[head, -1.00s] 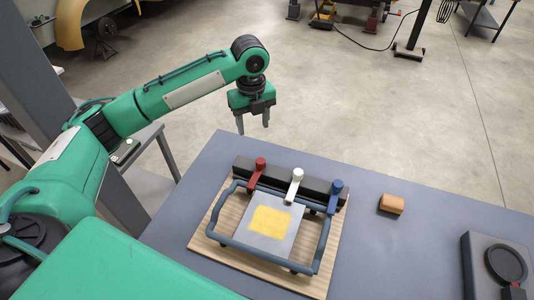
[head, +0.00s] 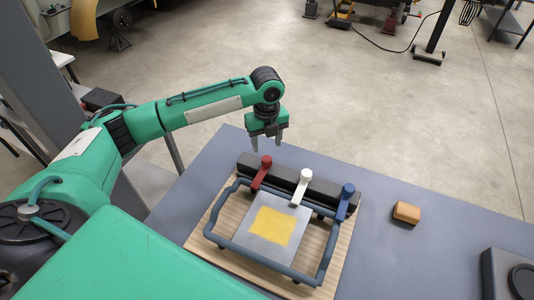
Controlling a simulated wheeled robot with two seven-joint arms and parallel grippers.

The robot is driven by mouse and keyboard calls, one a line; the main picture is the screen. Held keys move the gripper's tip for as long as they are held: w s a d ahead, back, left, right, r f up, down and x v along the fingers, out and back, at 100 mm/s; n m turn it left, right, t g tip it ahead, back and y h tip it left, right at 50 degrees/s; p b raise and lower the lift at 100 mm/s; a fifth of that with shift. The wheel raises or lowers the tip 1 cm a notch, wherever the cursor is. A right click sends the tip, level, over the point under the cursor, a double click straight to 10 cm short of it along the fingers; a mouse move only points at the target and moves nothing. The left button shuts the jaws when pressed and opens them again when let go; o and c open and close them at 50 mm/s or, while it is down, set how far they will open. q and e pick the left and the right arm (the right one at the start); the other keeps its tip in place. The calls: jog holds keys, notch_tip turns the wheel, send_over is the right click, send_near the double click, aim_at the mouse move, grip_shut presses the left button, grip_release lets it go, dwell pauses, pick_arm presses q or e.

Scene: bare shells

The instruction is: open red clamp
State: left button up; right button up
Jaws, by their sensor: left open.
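The red clamp (head: 262,173) is the leftmost of three clamps on a dark bar at the back of a wooden board. My right gripper is not in view.
A white clamp (head: 302,187) and a blue clamp (head: 345,202) stand right of the red one. A blue-grey tubular frame (head: 324,255) surrounds the plate. An orange-brown block (head: 406,213) and a dark device (head: 508,276) lie to the right. Bare grey table (head: 410,255) lies between them.

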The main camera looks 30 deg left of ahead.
aim_at(267, 159)
pick_arm(q)
notch_tip(267, 159, down, 6)
jog(key=shift+f+p, duration=0.25)
jog(key=shift+p, duration=0.3)
grip_shut()
